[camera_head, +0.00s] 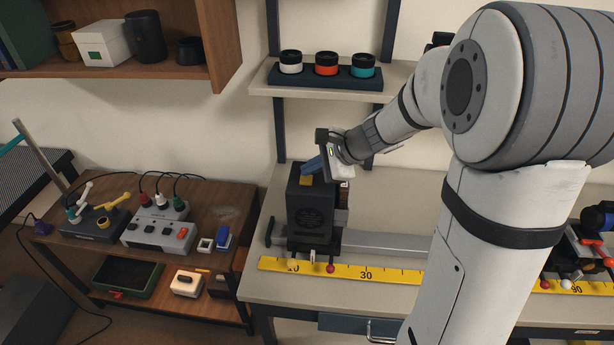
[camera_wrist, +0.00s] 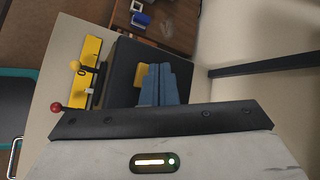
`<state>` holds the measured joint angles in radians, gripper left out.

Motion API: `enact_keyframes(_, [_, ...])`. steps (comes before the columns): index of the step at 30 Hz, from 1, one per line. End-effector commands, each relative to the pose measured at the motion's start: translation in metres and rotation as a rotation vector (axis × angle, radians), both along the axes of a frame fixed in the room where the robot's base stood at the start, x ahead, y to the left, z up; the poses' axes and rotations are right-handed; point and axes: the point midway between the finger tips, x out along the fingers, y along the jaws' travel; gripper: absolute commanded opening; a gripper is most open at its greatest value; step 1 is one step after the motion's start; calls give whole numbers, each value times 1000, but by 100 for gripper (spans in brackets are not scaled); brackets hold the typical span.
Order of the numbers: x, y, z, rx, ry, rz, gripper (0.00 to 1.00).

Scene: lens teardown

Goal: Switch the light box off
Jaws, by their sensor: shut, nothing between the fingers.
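The light box (camera_head: 312,212) is a dark, upright box with a round grille on its front, mounted on the rail at the left of the bench. A yellow switch (camera_head: 306,181) sits on its top. My gripper (camera_head: 313,166), with blue fingers, is shut and empty, just above the box top by the switch. In the wrist view the shut fingers (camera_wrist: 166,84) point down at the dark box top (camera_wrist: 124,68), and the yellow switch (camera_wrist: 147,86) shows partly hidden beside them. I cannot tell whether they touch it, or whether the lamp is lit.
A grey rail (camera_head: 385,244) runs right along the bench behind a yellow ruler (camera_head: 345,272). Small ball-ended knobs (camera_head: 330,268) stand at the box's front. A shelf (camera_head: 400,84) with three lens rings is above. A wooden side table (camera_head: 215,194) stands left.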

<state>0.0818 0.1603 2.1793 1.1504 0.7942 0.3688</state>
Motion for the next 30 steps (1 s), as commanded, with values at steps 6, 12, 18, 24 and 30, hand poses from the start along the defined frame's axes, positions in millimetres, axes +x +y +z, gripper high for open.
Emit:
enact_keyframes(6, [0, 0, 2, 0, 0, 0, 0])
enact_keyframes(12, [0, 0, 18, 0, -1, -1, 0])
enact_keyframes(18, [0, 0, 39, -1, -2, 0, 0])
enact_keyframes(24, [0, 0, 58, 0, -1, 1, 0])
enact_keyframes(30, [0, 0, 60, -1, 0, 1, 0])
